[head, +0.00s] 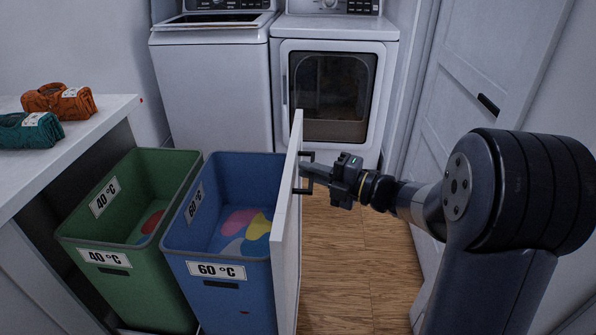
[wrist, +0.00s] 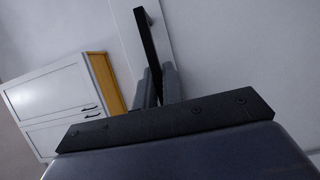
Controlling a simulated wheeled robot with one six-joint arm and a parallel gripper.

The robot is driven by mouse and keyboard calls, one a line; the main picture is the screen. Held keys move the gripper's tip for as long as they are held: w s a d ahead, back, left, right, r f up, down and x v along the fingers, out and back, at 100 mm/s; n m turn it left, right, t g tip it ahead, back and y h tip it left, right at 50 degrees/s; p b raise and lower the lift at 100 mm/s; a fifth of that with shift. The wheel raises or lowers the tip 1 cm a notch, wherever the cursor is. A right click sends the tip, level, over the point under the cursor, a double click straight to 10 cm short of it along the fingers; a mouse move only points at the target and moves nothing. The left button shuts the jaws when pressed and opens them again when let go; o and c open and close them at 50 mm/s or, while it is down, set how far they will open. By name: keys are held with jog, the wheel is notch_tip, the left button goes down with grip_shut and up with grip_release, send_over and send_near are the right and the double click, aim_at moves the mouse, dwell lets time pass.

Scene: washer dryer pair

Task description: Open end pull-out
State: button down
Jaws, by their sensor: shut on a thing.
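The end pull-out's white front panel (head: 287,240) stands upright in the middle of the head view, out from the counter. A green bin (head: 128,262) marked 40 °C and a blue bin (head: 221,270) marked 60 °C stand behind it, with coloured laundry inside. My gripper (head: 308,172) is shut on the black bar handle (head: 298,190) on the panel's right face. In the wrist view the handle (wrist: 150,45) runs between the fingers (wrist: 158,88). Part of the handle is hidden by the gripper.
A washer (head: 213,90) and a dryer (head: 332,90) stand at the back. A white counter (head: 60,150) at left bears folded orange and teal cloths. A white door (head: 470,130) is at right. Wood floor (head: 340,265) right of the panel is clear.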

jog(key=shift+d, duration=0.15)
jog(key=c, duration=1.5)
grip_release()
jog(key=p+v, duration=0.1)
jog(key=v, duration=1)
jog(key=b+x, duration=0.1)
jog(key=x, duration=1)
jog(key=shift+a, duration=0.2)
